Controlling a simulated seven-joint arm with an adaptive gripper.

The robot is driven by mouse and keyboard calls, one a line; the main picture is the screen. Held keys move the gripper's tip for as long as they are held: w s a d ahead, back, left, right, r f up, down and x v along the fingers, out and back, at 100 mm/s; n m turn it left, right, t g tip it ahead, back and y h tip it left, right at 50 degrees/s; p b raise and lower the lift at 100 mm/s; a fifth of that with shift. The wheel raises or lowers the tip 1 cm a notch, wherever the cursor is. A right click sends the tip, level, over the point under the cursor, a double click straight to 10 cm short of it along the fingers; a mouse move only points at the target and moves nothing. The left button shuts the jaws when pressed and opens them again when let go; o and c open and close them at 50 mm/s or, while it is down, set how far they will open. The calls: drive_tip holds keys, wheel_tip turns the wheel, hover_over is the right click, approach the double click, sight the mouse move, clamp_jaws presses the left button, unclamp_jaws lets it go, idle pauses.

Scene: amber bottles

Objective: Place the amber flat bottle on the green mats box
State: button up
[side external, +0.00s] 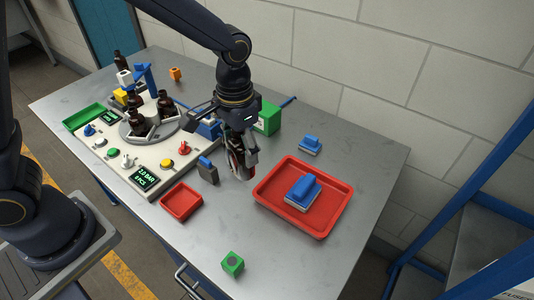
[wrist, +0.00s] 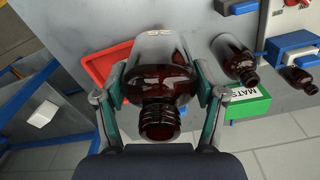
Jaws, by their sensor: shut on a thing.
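My gripper (wrist: 162,88) is shut on an amber bottle (wrist: 165,82), with one finger on each side of it. Its threaded neck points toward the wrist camera. In the side external view my gripper (side external: 241,160) holds the dark reddish bottle (side external: 235,165) over the table, left of the large red tray; whether it touches the table I cannot tell. The green mats box (side external: 267,118) stands behind my gripper, partly hidden by the arm. In the wrist view the mats box (wrist: 247,103) is to the right of the held bottle, apart from it.
The large red tray (side external: 334,210) holds a blue-topped block (side external: 302,190). A smaller red tray (side external: 181,202), a grey-blue block (side external: 208,172) and a green cube (side external: 232,263) lie on the table. A control panel with several dark bottles stands left. Another amber bottle (wrist: 234,60) is near the box.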

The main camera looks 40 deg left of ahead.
drive_tip(key=w+a+r+n, duration=0.2)
drive_tip(key=w+a+r, duration=0.2)
drive_tip(key=w+a, duration=0.3)
drive_tip(key=w+a+r+n, duration=0.1)
drive_tip(key=w+a+r, duration=0.3)
drive_tip(key=a, duration=0.5)
drive_tip(key=shift+w+a+f, duration=0.2)
drive_tip(key=shift+w+f, duration=2.1)
drive_tip(key=shift+w, duration=0.2)
drive_tip(key=shift+w+a+f, duration=0.2)
drive_tip(key=shift+w+f, duration=2.1)
drive_tip(key=shift+w, duration=0.2)
drive_tip(key=shift+w+a+f, duration=0.2)
drive_tip(key=shift+w+f, duration=2.1)
drive_tip(key=shift+w, duration=0.2)
drive_tip(key=shift+f, duration=0.1)
drive_tip(key=o, duration=1.2)
drive_tip(key=shift+o, duration=0.2)
